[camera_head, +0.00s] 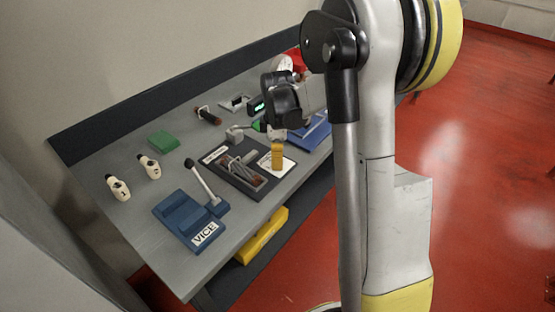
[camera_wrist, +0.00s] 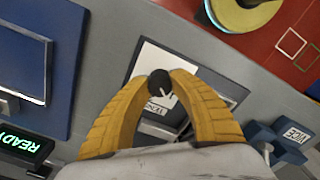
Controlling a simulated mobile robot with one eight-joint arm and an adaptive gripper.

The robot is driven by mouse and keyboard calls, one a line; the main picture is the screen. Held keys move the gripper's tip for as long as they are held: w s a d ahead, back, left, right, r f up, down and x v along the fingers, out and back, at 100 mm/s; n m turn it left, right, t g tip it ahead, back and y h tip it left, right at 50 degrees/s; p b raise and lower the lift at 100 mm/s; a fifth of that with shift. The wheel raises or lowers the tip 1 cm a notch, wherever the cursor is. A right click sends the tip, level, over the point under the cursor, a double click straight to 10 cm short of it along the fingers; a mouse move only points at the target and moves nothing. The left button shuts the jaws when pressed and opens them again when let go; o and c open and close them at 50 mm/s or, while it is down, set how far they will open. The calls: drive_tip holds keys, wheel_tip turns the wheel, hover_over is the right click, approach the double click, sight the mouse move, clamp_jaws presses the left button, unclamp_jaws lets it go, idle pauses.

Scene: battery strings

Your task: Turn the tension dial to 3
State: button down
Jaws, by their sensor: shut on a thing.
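The tension dial (camera_wrist: 158,79) is a small round dark knob with a white pointer line, seen in the wrist view. It stands on a white plate (camera_wrist: 149,62) with a partly hidden label. My gripper (camera_wrist: 161,88) has its two yellow fingers closed on the knob's sides. The scale marks around the dial cannot be read. In the head view my gripper (camera_head: 278,157) points down over the white plate (camera_head: 289,166), and its fingers hide the knob.
A blue vice (camera_head: 178,215) stands at the near end of the grey bench. A dark tray (camera_head: 216,162) adjoins the plate. A green-lit display (camera_wrist: 22,143) reads READY.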

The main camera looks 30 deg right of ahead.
drive_tip(key=m+p, duration=0.1)
drive_tip(key=m, duration=1)
drive_tip(key=shift+m, duration=0.3)
drive_tip(key=m, duration=0.5)
drive_tip(key=shift+p, duration=0.4)
drive_tip(key=m, duration=0.5)
drive_tip(key=shift+m, duration=0.4)
drive_tip(key=c, duration=1.1)
unclamp_jaws()
